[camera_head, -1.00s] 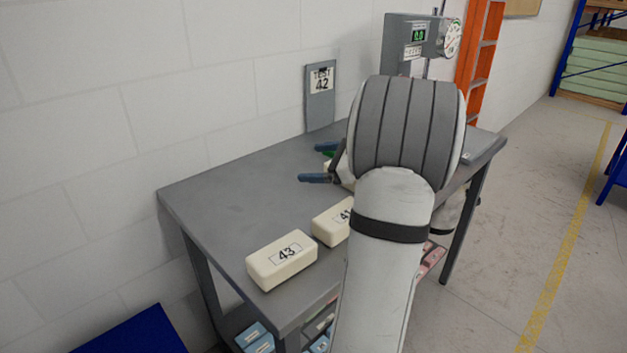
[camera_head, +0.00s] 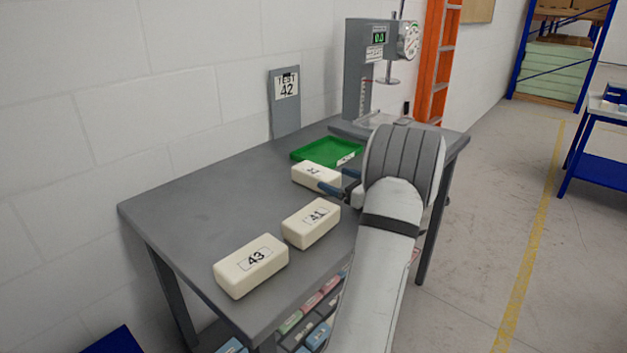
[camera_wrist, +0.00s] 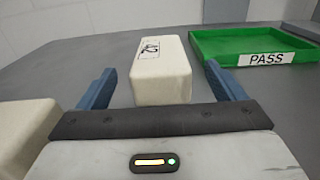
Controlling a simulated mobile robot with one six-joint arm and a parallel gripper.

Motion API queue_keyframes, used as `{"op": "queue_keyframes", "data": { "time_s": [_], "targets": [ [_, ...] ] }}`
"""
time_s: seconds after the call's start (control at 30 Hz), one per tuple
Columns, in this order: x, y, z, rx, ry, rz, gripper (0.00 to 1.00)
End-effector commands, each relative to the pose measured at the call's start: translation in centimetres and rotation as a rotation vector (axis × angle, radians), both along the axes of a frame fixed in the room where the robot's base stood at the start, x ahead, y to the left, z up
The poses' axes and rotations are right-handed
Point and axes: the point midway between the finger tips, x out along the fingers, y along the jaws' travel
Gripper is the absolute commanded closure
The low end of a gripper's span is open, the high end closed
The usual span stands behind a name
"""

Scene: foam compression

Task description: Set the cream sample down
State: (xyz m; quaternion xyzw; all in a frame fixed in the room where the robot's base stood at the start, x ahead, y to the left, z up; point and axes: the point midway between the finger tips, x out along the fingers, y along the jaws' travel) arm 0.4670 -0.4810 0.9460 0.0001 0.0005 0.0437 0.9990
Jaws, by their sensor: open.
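The cream sample (camera_head: 316,174) with a number label, probably 42, lies on the grey table just in front of the green tray. In the wrist view this cream sample (camera_wrist: 161,72) lies ahead of and between my blue fingers, with a gap on each side. My gripper (camera_head: 340,182) is open, its fingers at the sample's near right end; it also shows in the wrist view (camera_wrist: 163,90). Cream block 41 (camera_head: 311,223) and cream block 43 (camera_head: 251,266) lie nearer on the table. The sample's underside is hidden.
The green PASS tray (camera_head: 322,149) sits behind the sample. A grey test machine (camera_head: 362,70) stands at the table's far end. A sign reading TEST 42 (camera_head: 285,105) stands by the wall. The table's left part (camera_head: 200,205) is clear.

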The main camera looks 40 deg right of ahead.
Motion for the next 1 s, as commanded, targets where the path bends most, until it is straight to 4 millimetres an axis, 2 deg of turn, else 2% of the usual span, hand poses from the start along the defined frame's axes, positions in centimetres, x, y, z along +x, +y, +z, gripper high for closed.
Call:
{"op": "queue_keyframes", "data": {
  "time_s": [0.3, 0.4, 0.67, 1.0],
  "targets": [
    [4.8, 0.4, 0.0, -0.001, 0.000, 0.002, 0.11],
    [5.7, 0.5, 0.0, -0.001, 0.000, 0.001, 0.11],
    [6.0, 0.5, 0.0, 0.000, 0.000, -0.001, 0.11],
    [6.0, 0.5, 0.0, 0.000, 0.000, -0.002, 0.36]
  ]
}}
